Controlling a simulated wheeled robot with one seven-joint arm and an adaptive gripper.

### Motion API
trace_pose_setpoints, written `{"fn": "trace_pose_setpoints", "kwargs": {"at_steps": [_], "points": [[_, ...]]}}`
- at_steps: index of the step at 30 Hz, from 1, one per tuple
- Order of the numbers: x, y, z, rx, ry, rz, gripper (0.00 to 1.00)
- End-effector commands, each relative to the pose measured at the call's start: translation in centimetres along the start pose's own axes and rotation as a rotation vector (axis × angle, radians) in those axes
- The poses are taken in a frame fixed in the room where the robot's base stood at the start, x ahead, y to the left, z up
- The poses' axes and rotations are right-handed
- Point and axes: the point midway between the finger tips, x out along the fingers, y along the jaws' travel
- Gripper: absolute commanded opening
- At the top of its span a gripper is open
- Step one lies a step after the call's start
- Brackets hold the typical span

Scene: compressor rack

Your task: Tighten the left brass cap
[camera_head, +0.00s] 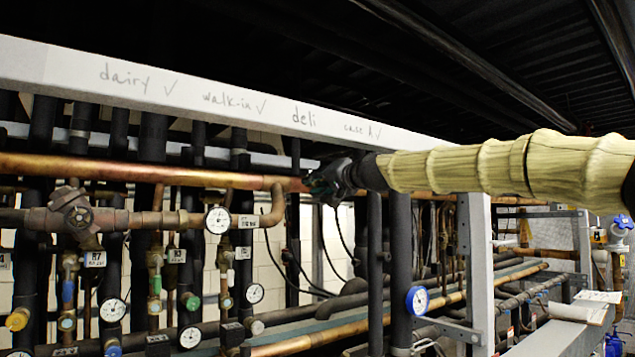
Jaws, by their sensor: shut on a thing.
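My gripper (313,187) is a small dark shape at the end of my sleeved arm, in the middle of the picture, in front of the long copper pipe. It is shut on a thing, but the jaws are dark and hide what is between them. I cannot make out a brass cap at the jaws, and I cannot tell which fitting is the left brass cap. Brass-coloured valve fittings (155,262) stand on the pipes at the left, well away from my gripper. A yellow round cap (17,319) is at the far lower left.
A white beam (225,95) with handwritten labels runs above the pipes. A copper pipe (150,171) runs below it. Several gauges, such as one white-faced gauge (218,220), sit among dark vertical pipes. A grey post (476,270) stands below my arm. A blue gauge (417,300) is left of it.

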Motion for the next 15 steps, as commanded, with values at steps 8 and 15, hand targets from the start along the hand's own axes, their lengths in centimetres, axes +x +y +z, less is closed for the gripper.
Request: {"fn": "trace_pose_setpoints", "kwargs": {"at_steps": [8, 15], "points": [[0.11, -0.02, 0.22, 0.261, -0.005, 0.002, 0.0], [0.11, -0.06, 0.18, 0.49, -0.005, 0.003, 0.0]]}}
